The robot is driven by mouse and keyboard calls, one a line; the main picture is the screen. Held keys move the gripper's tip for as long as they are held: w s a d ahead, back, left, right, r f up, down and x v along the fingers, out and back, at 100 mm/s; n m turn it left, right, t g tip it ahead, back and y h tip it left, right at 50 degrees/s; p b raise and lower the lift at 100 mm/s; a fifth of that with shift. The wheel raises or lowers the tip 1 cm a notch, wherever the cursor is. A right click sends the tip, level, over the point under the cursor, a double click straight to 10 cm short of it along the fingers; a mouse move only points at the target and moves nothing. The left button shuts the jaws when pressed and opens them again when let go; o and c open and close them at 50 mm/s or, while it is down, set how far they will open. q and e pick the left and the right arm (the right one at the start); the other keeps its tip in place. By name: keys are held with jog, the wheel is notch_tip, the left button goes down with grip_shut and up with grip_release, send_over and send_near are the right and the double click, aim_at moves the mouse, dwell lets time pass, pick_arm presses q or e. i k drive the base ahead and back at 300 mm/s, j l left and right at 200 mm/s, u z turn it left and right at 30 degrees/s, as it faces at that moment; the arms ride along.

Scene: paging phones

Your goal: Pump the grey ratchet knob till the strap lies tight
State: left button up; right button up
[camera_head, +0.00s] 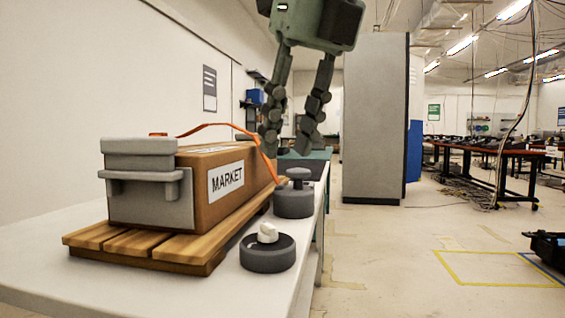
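A grey knob with a flat round cap (298,180) stands on a dark grey round housing (293,203) at the table's right edge. An orange strap (225,125) bows up slack above a brown box marked MARKET (196,184) and comes down beside that housing. My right gripper (286,150) hangs from the top of the view, fingers pointing down and spread apart, with nothing seen between them. In the picture its fingertips are just above the grey knob; the exact depth gap is hard to judge. My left gripper is out of view.
The box sits on a slatted wooden pallet (137,240) on a white table (45,270), with a grey stepped block (145,185) at its near end. A second dark round base with a white knob (267,234) stands nearer. A tall grey cabinet (373,120) is behind.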

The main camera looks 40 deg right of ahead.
aim_at(298, 175)
jog(key=k, duration=1)
